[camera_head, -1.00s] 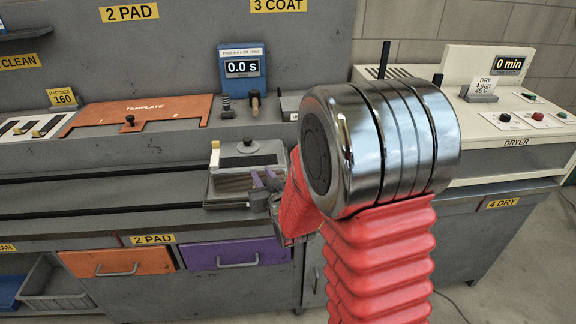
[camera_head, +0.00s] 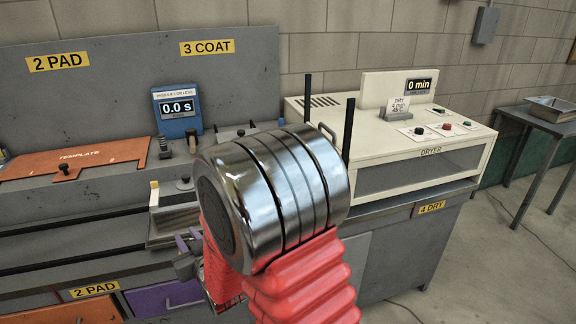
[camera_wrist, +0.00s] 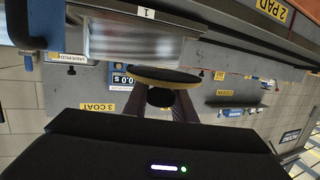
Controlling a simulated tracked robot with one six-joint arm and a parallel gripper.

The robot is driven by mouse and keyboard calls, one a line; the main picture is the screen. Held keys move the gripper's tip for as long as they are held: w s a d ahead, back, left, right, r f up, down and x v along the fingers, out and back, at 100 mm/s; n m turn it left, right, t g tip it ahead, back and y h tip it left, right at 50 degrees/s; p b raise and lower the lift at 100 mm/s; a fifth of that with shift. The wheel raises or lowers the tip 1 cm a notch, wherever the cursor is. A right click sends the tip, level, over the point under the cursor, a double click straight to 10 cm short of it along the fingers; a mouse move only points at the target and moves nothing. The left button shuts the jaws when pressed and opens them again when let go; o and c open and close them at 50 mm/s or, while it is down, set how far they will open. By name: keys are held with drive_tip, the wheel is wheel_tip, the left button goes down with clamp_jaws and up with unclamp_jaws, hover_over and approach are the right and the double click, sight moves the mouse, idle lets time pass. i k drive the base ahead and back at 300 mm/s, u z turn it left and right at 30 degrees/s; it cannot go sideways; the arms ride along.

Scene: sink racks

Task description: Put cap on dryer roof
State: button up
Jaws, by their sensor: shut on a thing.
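The cap is a dark disc (camera_wrist: 160,75) with a yellow rim and a dark knob, seen in the wrist view. My gripper (camera_wrist: 160,104) is shut on the knob, one finger on each side. In the head view my gripper (camera_head: 186,258) shows only partly, as purple fingers behind my arm at the lower left; the cap cannot be made out there. The cream dryer (camera_head: 420,160) stands right of my arm, well apart from my gripper. Its flat roof (camera_head: 372,145) is partly hidden by my arm.
Two black posts (camera_head: 348,128) rise near the dryer's left side. A card stand (camera_head: 398,109) and buttons (camera_head: 444,126) occupy its top. A metal tray (camera_head: 172,222) is beside my gripper. A blue timer (camera_head: 177,110) stands behind. A side table (camera_head: 545,120) is at far right.

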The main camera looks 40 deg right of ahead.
sight(358, 142)
drive_tip(key=k, duration=0.5)
drive_tip(key=z, duration=0.6)
drive_tip(key=i, duration=0.35)
drive_tip(key=z, duration=0.05)
